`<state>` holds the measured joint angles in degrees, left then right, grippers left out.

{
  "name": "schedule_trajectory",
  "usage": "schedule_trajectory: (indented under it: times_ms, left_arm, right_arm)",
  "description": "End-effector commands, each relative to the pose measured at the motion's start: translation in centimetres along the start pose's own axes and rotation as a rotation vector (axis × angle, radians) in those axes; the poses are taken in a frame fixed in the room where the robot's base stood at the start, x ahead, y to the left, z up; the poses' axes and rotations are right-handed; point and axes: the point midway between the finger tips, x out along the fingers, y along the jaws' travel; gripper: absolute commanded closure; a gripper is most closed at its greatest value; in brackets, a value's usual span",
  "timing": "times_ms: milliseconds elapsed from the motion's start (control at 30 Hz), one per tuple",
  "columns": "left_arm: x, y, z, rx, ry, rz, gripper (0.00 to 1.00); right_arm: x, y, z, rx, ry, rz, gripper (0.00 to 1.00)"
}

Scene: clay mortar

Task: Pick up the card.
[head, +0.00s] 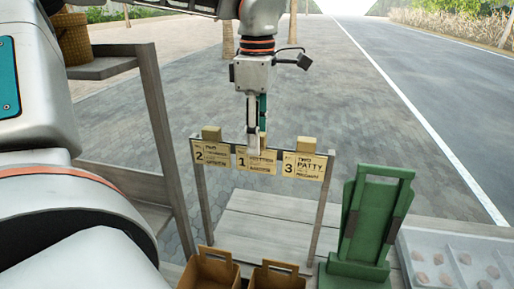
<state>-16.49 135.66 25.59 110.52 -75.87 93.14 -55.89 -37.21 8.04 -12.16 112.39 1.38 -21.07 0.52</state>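Three tan cards hang side by side on a rail between two thin posts. The left card, marked 2 (212,153), the middle card, marked 1 (242,163), and the right card, marked 3 (305,166), face me. My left gripper (256,146) comes down from above, with its fingertips at the upper part of the middle card, covering part of it. I cannot tell whether the fingers are closed on the card or only beside it. My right gripper is not in view.
A green stand (368,225) is to the right, beside a pale tray (455,255) with several small lumps. A wooden shelf (150,120) is at left. Bare planks (262,222) lie below the cards.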

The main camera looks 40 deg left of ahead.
Motion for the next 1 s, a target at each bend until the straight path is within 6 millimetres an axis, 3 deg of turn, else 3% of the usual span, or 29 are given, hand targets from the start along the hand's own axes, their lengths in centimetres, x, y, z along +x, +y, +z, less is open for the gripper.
schedule_trajectory:
  times_ms: [67,200,667,867,1000]
  left_arm:
    - [0.0,0.0,0.0,0.000,0.000,0.000,0.68]
    - [-0.1,0.0,0.0,0.000,0.000,0.000,1.00]
    - [-0.7,0.1,0.0,-0.001,0.000,0.002,1.00]
    - [-2.9,0.1,0.0,-0.002,-0.001,0.004,1.00]
    - [-5.5,0.1,0.0,-0.002,0.000,0.005,1.00]
  right_arm:
    - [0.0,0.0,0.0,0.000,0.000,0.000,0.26]
    - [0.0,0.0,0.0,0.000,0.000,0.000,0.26]
    - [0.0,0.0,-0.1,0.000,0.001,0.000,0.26]
    - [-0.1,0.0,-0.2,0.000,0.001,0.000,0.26]
    - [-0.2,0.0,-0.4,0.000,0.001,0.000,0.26]
